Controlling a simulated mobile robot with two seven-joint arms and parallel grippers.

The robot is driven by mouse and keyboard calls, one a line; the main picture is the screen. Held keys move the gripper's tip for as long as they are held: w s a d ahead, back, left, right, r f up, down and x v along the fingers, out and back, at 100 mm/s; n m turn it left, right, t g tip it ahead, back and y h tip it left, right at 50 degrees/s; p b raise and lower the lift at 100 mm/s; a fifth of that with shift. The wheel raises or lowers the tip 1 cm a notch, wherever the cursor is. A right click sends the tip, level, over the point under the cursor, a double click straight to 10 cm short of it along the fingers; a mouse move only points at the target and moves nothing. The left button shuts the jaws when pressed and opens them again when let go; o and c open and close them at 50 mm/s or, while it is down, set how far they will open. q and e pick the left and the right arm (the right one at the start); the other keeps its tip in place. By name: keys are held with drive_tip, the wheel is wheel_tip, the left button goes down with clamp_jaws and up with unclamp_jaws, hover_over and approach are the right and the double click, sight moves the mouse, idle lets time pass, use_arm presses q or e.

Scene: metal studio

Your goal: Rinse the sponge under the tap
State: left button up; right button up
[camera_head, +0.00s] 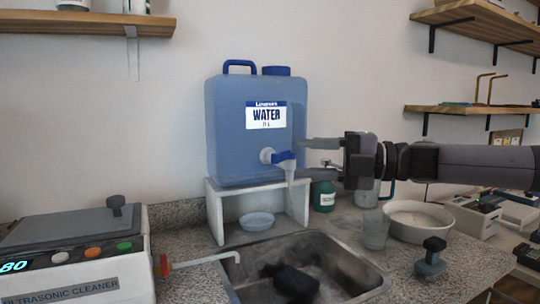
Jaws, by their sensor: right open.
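A blue water container (228,135) labelled WATER stands on a small white stand (214,207). Its tap (287,156) has a blue lever and a white body at the lower front. A pale streak hangs below the tap; I cannot tell if it is spout or running water. A dark block (296,281), which looks like the sponge, lies in the metal sink (345,268) below. My right gripper (306,161) comes in from the right, open, its two fingers pointing left beside the tap. Nothing shows between its fingers. My left gripper is not in view.
A small bowl (257,221) sits under the stand. An ultrasonic cleaner (75,260) stands at the left. A green bottle (323,196), a glass beaker (375,232) and a wide white dish (420,220) stand right of the stand, below my right arm. Wooden shelves (470,109) hang at the right.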

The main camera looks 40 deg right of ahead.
sight(281, 157)
drive_tip(key=shift+p+x, duration=0.6)
drive_tip(key=shift+x, duration=2.5)
drive_tip(key=shift+a, duration=0.1)
clamp_jaws()
